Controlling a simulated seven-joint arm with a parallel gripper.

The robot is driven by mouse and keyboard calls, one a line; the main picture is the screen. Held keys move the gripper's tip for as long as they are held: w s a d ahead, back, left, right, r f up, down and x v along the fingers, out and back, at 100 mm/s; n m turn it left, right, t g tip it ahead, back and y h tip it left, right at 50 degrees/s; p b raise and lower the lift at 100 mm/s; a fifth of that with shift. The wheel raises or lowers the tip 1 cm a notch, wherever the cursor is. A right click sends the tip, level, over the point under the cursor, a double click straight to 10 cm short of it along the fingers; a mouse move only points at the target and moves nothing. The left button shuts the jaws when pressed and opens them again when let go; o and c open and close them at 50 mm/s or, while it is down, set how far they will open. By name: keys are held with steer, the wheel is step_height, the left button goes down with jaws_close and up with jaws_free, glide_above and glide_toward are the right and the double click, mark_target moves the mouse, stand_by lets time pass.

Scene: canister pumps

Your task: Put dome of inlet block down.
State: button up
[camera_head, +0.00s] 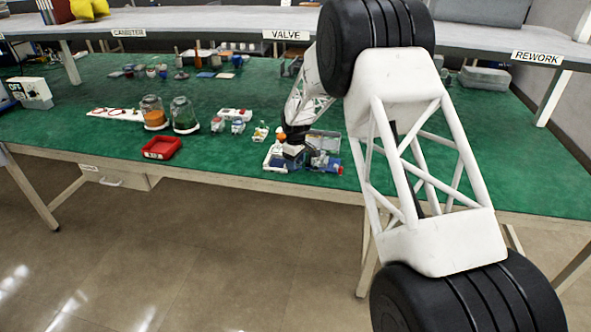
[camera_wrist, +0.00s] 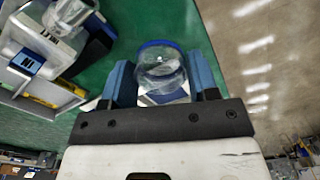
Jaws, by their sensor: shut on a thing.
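In the wrist view my gripper (camera_wrist: 162,78) has its two blue fingers on either side of a clear dome (camera_wrist: 160,68) with a blue rim, and it is shut on the dome. A white and blue piece (camera_wrist: 168,97) shows under or behind the dome; I cannot tell whether they touch. In the head view my gripper (camera_head: 293,148) is low over the front of the green bench, and the dome cannot be made out there.
A grey-white tray (camera_wrist: 50,108) with a block and clear parts lies left in the wrist view. In the head view, blue parts (camera_head: 322,160) stand right of my gripper. A red bin (camera_head: 162,147) and two glass jars (camera_head: 184,115) are to the left. The bench's front edge is close.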

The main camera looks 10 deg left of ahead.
mark_target(295, 174)
steer(key=shift+f, duration=1.75)
steer(key=shift+f, duration=0.1)
steer(key=o, duration=0.6)
step_height(295, 174, up, 12)
steer(key=shift+r, duration=0.15)
stand_by(0.4)
